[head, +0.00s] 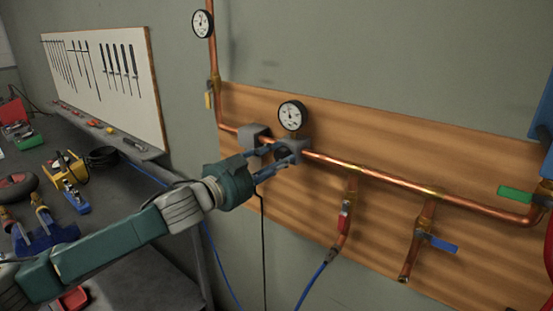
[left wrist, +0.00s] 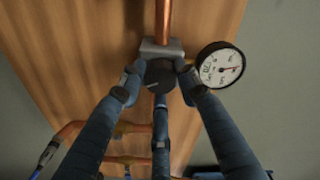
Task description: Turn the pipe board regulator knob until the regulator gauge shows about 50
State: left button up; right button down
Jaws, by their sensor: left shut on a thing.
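The regulator knob (left wrist: 160,76) is a dark round knob on the grey regulator body (left wrist: 160,48), set in the copper pipe of the wooden pipe board (head: 330,224). My left gripper (head: 278,160) reaches it from the left, and in the left wrist view its blue fingers (left wrist: 158,82) close on the knob from both sides. The regulator gauge (head: 292,116) is a white dial with a black rim just above the regulator. It also shows in the left wrist view (left wrist: 220,65), but its numbers are too small to read surely. My right gripper is not in view.
A second gauge (head: 203,24) sits on the upright pipe above left. A cluttered workbench (head: 120,195) and a tool panel (head: 100,85) stand at left.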

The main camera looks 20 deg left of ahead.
pick_arm(q)
jog(key=n, duration=0.4)
jog(key=shift+f, duration=0.2)
jog(key=shift+f+n+t, duration=0.1)
jog(key=shift+n+t, duration=0.2)
jog(key=shift+n, duration=2.2)
jog(key=shift+f, duration=0.1)
jog(key=o, duration=1.1)
jog(key=shift+o, duration=0.2)
jog(key=shift+s, duration=0.15)
jog(key=v, duration=1.1)
jog(key=shift+s+a, duration=0.15)
jog(key=shift+s, duration=0.2)
